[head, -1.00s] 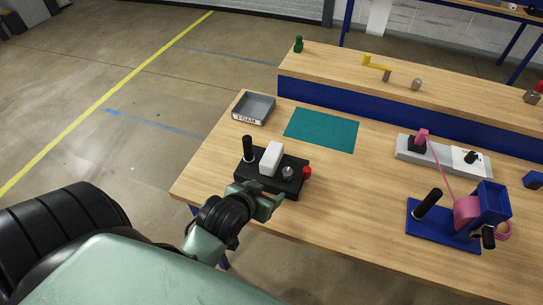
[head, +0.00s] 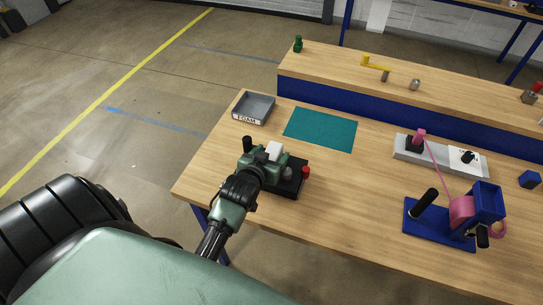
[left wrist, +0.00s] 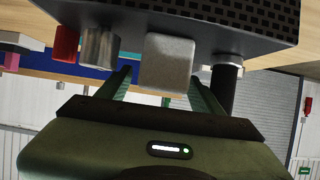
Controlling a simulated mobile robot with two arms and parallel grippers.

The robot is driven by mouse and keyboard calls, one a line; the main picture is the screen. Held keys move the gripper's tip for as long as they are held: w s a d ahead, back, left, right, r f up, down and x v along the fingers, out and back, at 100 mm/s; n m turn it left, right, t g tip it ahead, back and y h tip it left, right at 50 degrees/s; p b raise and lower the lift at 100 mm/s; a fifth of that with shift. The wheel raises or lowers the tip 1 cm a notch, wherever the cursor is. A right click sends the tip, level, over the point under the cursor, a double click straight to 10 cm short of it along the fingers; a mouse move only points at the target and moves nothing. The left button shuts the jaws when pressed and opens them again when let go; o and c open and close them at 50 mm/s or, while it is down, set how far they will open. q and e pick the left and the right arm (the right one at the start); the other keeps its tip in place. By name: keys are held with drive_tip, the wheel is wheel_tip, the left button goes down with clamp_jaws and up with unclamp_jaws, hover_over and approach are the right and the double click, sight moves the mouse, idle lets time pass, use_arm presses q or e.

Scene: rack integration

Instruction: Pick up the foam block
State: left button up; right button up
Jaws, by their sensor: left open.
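The white foam block (head: 275,150) stands on a black fixture (head: 287,190) near the table's left front edge. In the left wrist view the foam block (left wrist: 167,62) shows pale grey, between the two fingers. My left gripper (head: 262,155) is open at the fixture, partly covering the block in the head view. In the left wrist view its fingers (left wrist: 160,85) lie on either side of the block, with gaps visible. Whether the fingertips reach past the block is hard to tell. My right gripper is not in view.
The fixture carries a black post (head: 247,144), a metal knob (left wrist: 100,47) and a red knob (head: 305,172) close to the gripper. A grey tray marked FOAM (head: 253,109) and a teal mat (head: 320,130) lie behind. A blue fixture (head: 440,225) stands right.

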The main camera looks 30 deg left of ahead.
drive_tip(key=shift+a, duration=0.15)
use_arm(q)
drive_tip(key=shift+c, duration=1.3)
drive_tip(key=c, duration=1.1)
drive_tip(key=shift+c, duration=0.2)
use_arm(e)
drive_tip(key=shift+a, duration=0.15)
use_arm(q)
drive_tip(key=shift+r, duration=0.1)
